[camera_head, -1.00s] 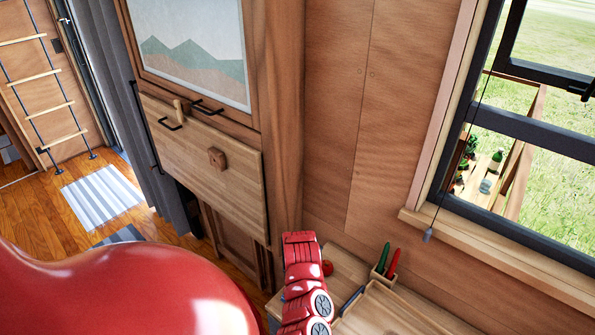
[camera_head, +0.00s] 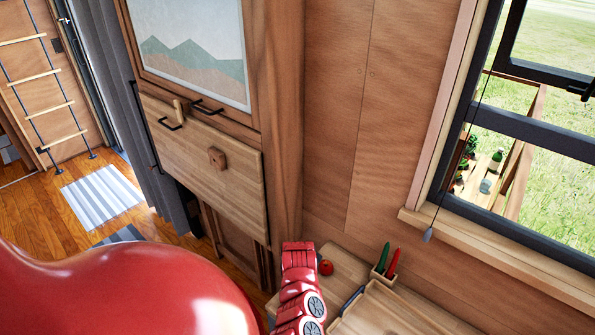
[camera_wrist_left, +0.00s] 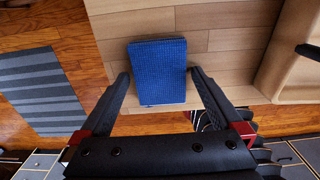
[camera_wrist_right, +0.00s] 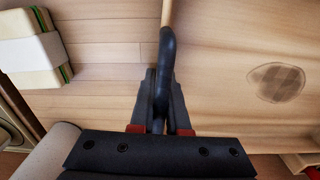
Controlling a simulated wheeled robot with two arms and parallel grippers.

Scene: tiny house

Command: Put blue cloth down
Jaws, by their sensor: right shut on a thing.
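The blue cloth (camera_wrist_left: 158,72) is a flat blue rectangle on the pale wooden surface (camera_wrist_left: 225,40) in the left wrist view. My left gripper (camera_wrist_left: 160,73) is open, its fingers apart on either side of the cloth; I see no finger closed on it. My right gripper (camera_wrist_right: 160,75) is shut on a black curved handle-like thing (camera_wrist_right: 168,48) above a wooden surface. A dark round stain or mark (camera_wrist_right: 276,83) shows on that surface, to the right.
A white-banded stack (camera_wrist_right: 32,50) lies at the upper left of the right wrist view. A striped rug (camera_wrist_left: 40,88) lies on the floor.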

